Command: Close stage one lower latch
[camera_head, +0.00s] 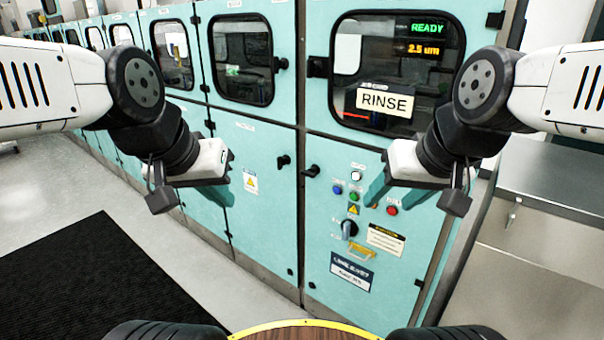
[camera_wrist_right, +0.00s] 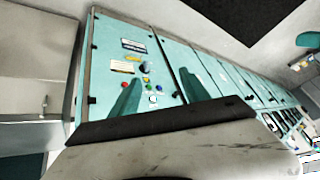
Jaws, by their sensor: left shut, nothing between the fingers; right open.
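Two black lower latch handles sit near the seam between two teal lower doors in the head view: one on the left door (camera_head: 284,160) and one on the right panel (camera_head: 312,171). I cannot tell which belongs to stage one, nor read their exact state. My left gripper (camera_head: 218,194) is shut and empty, in front of the teal doors to the left of both handles. My right gripper (camera_head: 378,188) is open and empty, in front of the button panel to the right of the handles. Its two teal fingers also show spread apart in the right wrist view (camera_wrist_right: 160,95).
The rightmost cabinet has a RINSE sign (camera_head: 386,101), a READY display (camera_head: 424,28), coloured buttons and a rotary knob (camera_head: 349,228). A steel counter (camera_head: 550,185) stands at the right. A black mat (camera_head: 90,285) lies on the open floor at the left.

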